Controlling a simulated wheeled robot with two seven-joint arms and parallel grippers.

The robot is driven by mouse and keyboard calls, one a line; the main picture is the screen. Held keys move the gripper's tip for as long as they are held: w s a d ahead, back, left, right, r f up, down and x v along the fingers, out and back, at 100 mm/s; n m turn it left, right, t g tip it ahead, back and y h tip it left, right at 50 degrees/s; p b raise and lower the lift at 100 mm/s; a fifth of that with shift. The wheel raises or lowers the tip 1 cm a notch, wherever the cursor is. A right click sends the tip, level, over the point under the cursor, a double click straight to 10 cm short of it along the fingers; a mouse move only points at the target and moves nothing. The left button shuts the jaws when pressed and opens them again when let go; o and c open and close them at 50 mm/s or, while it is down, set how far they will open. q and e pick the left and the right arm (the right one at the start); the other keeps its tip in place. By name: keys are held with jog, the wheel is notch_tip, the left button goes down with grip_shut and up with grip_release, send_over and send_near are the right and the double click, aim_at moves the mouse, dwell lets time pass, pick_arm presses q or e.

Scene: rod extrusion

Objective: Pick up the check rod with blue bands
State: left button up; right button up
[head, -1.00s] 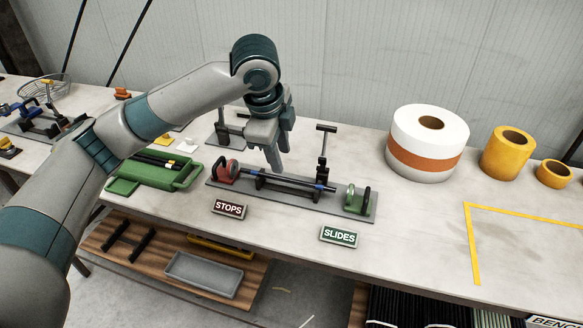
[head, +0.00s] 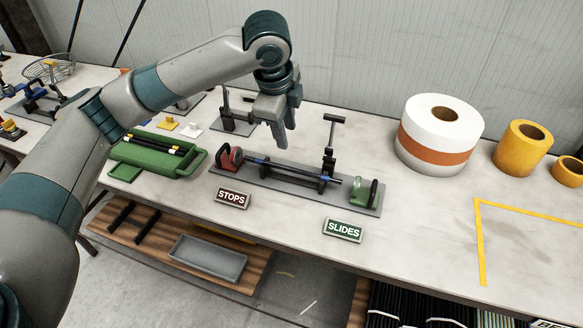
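The check rod with blue bands (head: 290,170) is a thin dark rod lying level on a grey fixture plate (head: 268,184). It rests on small black supports between a red stop (head: 229,160) and a green slide (head: 362,190). Blue shows near both of its ends. My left gripper (head: 285,139) hangs above the rod, left of its middle, fingers pointing down. Its two fingers look apart with nothing between them, and the rod lies below them. My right gripper is out of view.
A black T-handled post (head: 330,145) stands by the rod. A green tray (head: 150,157) with dark rods is at left. A white roll (head: 438,120) is at right. The bench inside the yellow tape is clear.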

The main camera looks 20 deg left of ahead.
pick_arm(q)
jog(key=p, duration=0.3)
send_near(291, 168)
jog(key=f, duration=0.1)
jog(key=shift+w+d+f, duration=0.25)
jog(key=shift+w+f, duration=0.35)
jog(key=shift+f, duration=0.1)
jog(key=p+x, duration=0.1)
jog(key=x, duration=0.1)
jog(key=p+x, duration=0.1)
jog(key=x, duration=0.1)
jog(key=shift+s+a+f+p, duration=0.1)
jog(key=shift+s+a+p, duration=0.1)
jog(key=shift+p, duration=0.15)
jog(key=shift+w+f, duration=0.15)
jog(key=shift+f, duration=0.3)
grip_shut()
